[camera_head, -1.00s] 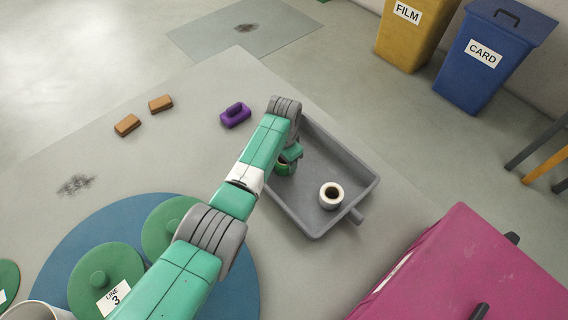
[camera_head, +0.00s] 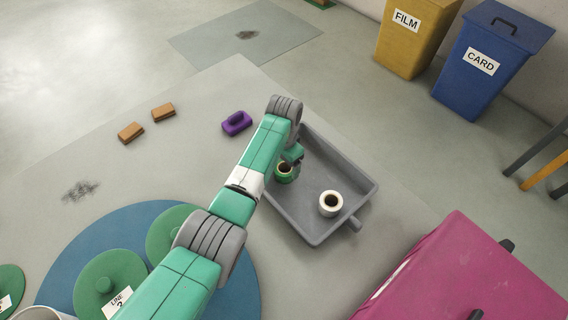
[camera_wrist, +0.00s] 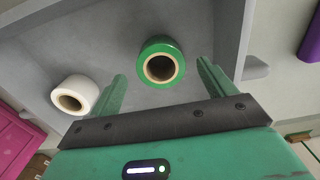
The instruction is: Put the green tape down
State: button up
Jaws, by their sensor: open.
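The green tape (camera_head: 285,172) lies in the grey tray (camera_head: 321,231), near its left side and partly hidden by my arm in the head view. In the wrist view the green tape (camera_wrist: 161,62) shows whole, with its cardboard core facing the camera. My gripper (camera_wrist: 160,84) is open, its two green fingers apart, with the tape just beyond and between the fingertips. I see no finger touching it. In the head view my arm hides most of the gripper.
A white tape roll (camera_head: 331,203) also lies in the tray, to the right of the green one. A purple block with a handle (camera_head: 237,123) and two brown blocks (camera_head: 131,132) lie on the table. A magenta container (camera_head: 470,275) stands at the lower right.

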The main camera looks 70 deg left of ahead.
notch_tip(320, 180, up, 8)
jog(key=p, duration=0.2)
jog(key=shift+p, duration=0.3)
jog(key=shift+f, duration=0.1)
jog(key=w+d+r+m+t+y, duration=0.1)
jog(key=w+d+r+t+y, duration=0.2)
jog(key=w+r, duration=0.5)
jog(key=w+d+r+m+t+y, duration=0.1)
jog(key=w+d+r+m+t, duration=0.1)
jog(key=w+d+r+t, duration=1.15)
jog(key=d+r+t+h, duration=0.1)
jog(key=d+r, duration=1.8)
jog(key=r, duration=0.1)
jog(key=s+d+r+t+h, duration=0.1)
jog(key=s+d+r+t, duration=0.2)
jog(key=s+d+r, duration=0.3)
jog(key=s+d+r+t+h, duration=0.2)
jog(key=s+d+r+t, duration=0.2)
jog(key=s+d+r, duration=0.3)
jog(key=s+r, duration=0.1)
jog(key=s, duration=0.3)
jog(key=shift+s+r+m, duration=0.35)
jog(key=shift+m, duration=0.05)
